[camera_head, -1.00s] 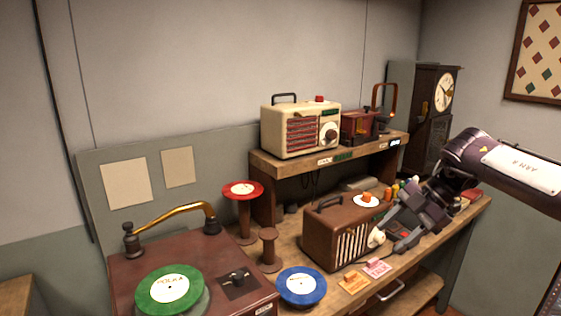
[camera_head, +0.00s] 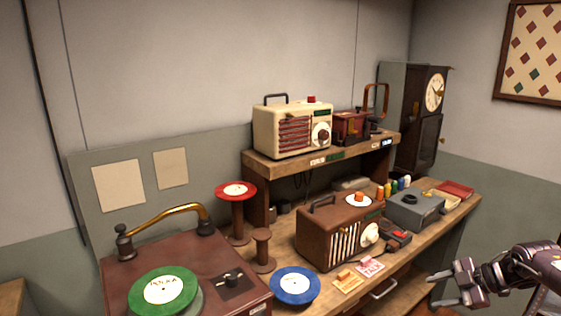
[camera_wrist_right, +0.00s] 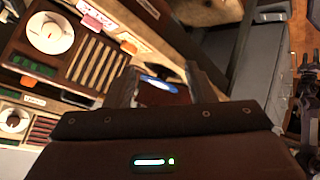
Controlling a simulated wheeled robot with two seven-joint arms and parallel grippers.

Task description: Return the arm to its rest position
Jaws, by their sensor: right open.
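My right gripper (camera_head: 456,285) is at the lower right of the head view, in front of the wooden workbench (camera_head: 440,222) and apart from it. Its fingers are spread and nothing is between them. In the right wrist view its two fingers (camera_wrist_right: 160,88) show open, with the bench, the brown radio (camera_wrist_right: 85,45) and the blue record (camera_wrist_right: 158,83) seen beyond them. My right arm enters from the right edge. My left gripper is not in the head view.
The brown radio (camera_head: 325,238) stands on the bench beside a grey box (camera_head: 415,213). A cream radio (camera_head: 290,130) is on the shelf above. A record player (camera_head: 235,262) with a green record (camera_head: 162,290) is at lower left. A drawer handle (camera_head: 384,290) sticks out of the bench front.

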